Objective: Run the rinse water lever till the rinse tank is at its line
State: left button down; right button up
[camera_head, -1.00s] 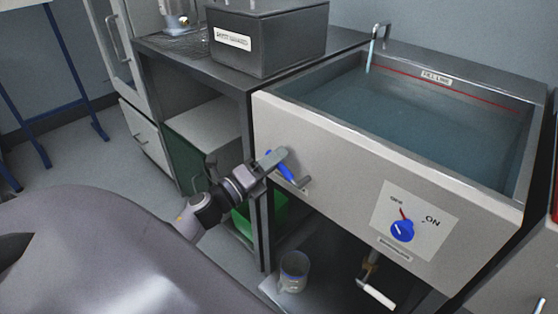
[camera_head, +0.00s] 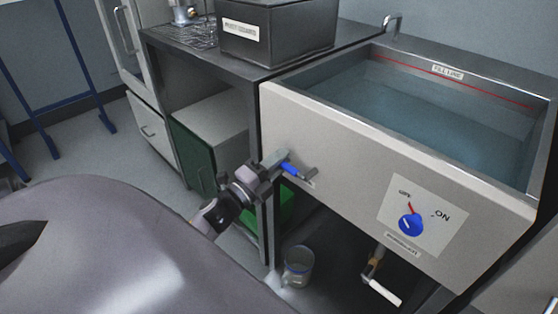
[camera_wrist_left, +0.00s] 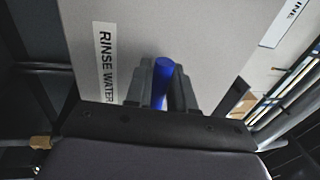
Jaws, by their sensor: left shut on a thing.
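The rinse water lever (camera_head: 291,169) has a blue grip and sits on the pale front panel of the rinse tank (camera_head: 340,142). My left gripper (camera_head: 278,162) is shut on the blue grip, which also shows between the fingers in the left wrist view (camera_wrist_left: 161,86), beside a "RINSE WATER" label (camera_wrist_left: 106,64). Water (camera_head: 415,105) stands in the tank, its surface seeming a little below the red fill line (camera_head: 455,82) on the back wall. The spout (camera_head: 392,20) at the back shows no stream. My right gripper is not in view.
A blue dial (camera_head: 411,225) marked "ON" is on the panel's right. Below the tank are a clear beaker (camera_head: 298,266) and a white-handled valve (camera_head: 381,291). A dark lidded box (camera_head: 278,32) stands on the bench to the left.

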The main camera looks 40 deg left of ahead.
pick_arm(q)
jog(key=shift+f, duration=0.1)
jog(key=c, duration=1.1)
grip_release()
jog(key=shift+s, duration=0.1)
jog(key=shift+v, duration=3.5)
